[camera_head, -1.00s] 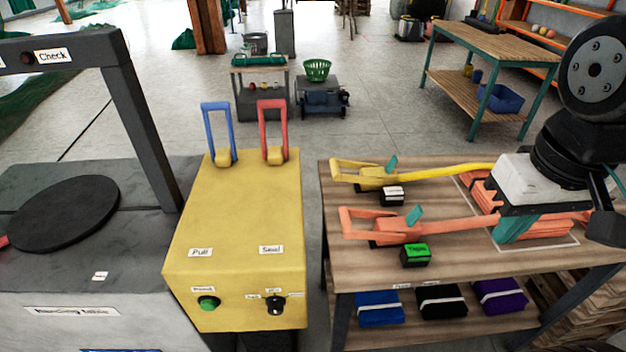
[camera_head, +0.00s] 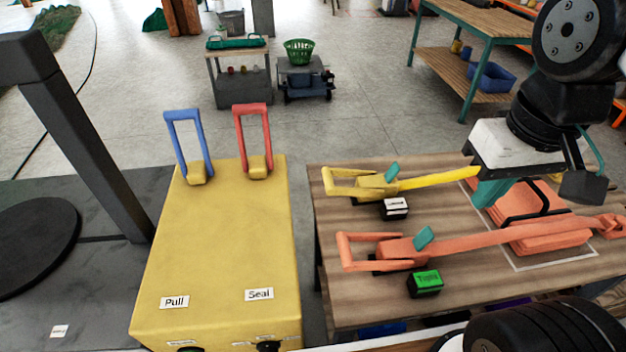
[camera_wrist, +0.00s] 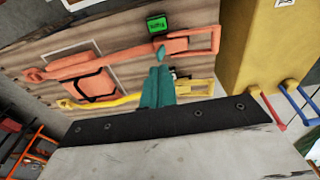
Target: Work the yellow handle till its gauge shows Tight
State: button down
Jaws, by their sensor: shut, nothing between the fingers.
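The yellow handle (camera_head: 345,183) is a loop on a yellow ratchet with a teal tab, lying low at the left of the wooden bench. Its yellow strap (camera_head: 440,179) runs right toward my gripper. Its gauge (camera_head: 394,208) is a small black box with a white face; I cannot read the word. My gripper (camera_head: 483,204) is shut and empty, pointing down above the bench, right of the yellow ratchet. In the wrist view its teal fingers (camera_wrist: 158,70) overlap the yellow ratchet's middle, and the yellow handle (camera_wrist: 203,92) shows right of them.
An orange ratchet handle (camera_head: 358,251) with a green-faced gauge (camera_head: 425,283) lies nearer me. An orange bundle (camera_head: 540,215) lies on the bench's right. A yellow box (camera_head: 215,250) with blue (camera_head: 187,140) and red (camera_head: 254,135) upright handles stands left, across a gap.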

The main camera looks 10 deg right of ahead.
jog(key=w+a+f+n+g+h, duration=0.1)
jog(key=w+a+n+h, duration=0.1)
jog(key=w+a+n, duration=0.45)
jog(key=w+a+f+n+g+h, duration=0.1)
jog(key=w+f+n, duration=0.15)
jog(key=w, duration=0.75)
jog(key=w+a+f+n+h, duration=0.2)
jog(key=w+a+f+n, duration=0.2)
jog(key=a+f, duration=0.2)
jog(key=w+a+f+n+h, duration=0.2)
jog(key=w+a+f+n, duration=0.2)
jog(key=a+f, duration=0.3)
jog(key=a+n, duration=0.1)
jog(key=a, duration=0.3)
jog(key=shift+w+t, duration=0.35)
jog(key=shift+t, duration=0.05)
jog(key=x, duration=1)
jog(key=shift+d+r, duration=0.1)
jog(key=shift+d, duration=0.1)
